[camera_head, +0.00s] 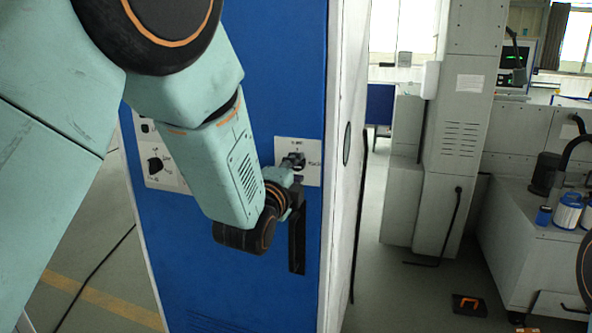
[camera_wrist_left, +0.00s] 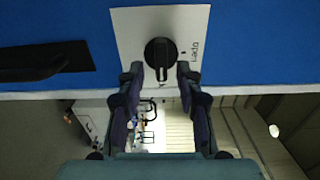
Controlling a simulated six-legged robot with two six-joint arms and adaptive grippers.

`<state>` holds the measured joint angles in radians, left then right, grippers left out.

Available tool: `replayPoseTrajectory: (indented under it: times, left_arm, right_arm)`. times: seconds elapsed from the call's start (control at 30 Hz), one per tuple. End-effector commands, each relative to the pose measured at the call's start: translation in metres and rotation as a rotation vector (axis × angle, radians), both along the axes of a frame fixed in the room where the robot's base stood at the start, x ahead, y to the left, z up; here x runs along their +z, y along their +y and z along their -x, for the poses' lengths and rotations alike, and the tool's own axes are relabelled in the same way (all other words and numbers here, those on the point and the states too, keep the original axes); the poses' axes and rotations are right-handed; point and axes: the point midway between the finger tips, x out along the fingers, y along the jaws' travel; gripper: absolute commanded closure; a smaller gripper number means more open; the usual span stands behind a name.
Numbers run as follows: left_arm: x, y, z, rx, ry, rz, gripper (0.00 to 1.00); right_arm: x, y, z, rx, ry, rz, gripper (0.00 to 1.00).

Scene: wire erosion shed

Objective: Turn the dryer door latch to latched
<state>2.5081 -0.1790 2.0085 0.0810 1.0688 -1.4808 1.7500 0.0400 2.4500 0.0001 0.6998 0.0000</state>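The dryer door latch is a black round knob with a raised bar (camera_wrist_left: 160,55), on a white label plate (camera_wrist_left: 195,25) on the blue dryer front (camera_wrist_left: 260,40). In the wrist view its bar points down, between my fingers. In the head view the latch (camera_head: 292,160) shows just above my left gripper (camera_head: 293,186), partly hidden by it. My left gripper (camera_wrist_left: 160,75) is open, with one fingertip on each side of the bar and gaps showing; contact cannot be seen. The lettering is too small to read surely. My right gripper is not in view.
A long black handle (camera_head: 297,240) is below the latch; it also shows in the wrist view (camera_wrist_left: 40,62). A second white plate with a dark knob (camera_head: 155,164) is left of my arm. Open floor (camera_head: 395,290) lies right of the dryer, before a grey cabinet (camera_head: 530,240).

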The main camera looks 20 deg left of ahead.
Motion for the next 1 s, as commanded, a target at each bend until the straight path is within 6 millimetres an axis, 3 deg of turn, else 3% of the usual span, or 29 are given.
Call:
replayPoseTrajectory:
  times: [0.43, 0.87, 1.0]
  left_arm:
    - [0.000, 0.002, 0.060, -0.001, 0.000, -0.003, 0.65]
    - [0.000, 0.003, 0.066, -0.001, -0.001, 0.002, 0.65]
    - [-0.003, 0.003, 0.066, 0.002, 0.016, 0.090, 0.65]
  right_arm:
    - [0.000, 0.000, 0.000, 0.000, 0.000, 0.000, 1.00]
    - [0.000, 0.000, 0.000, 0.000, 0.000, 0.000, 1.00]
    - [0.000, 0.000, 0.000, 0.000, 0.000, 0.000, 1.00]
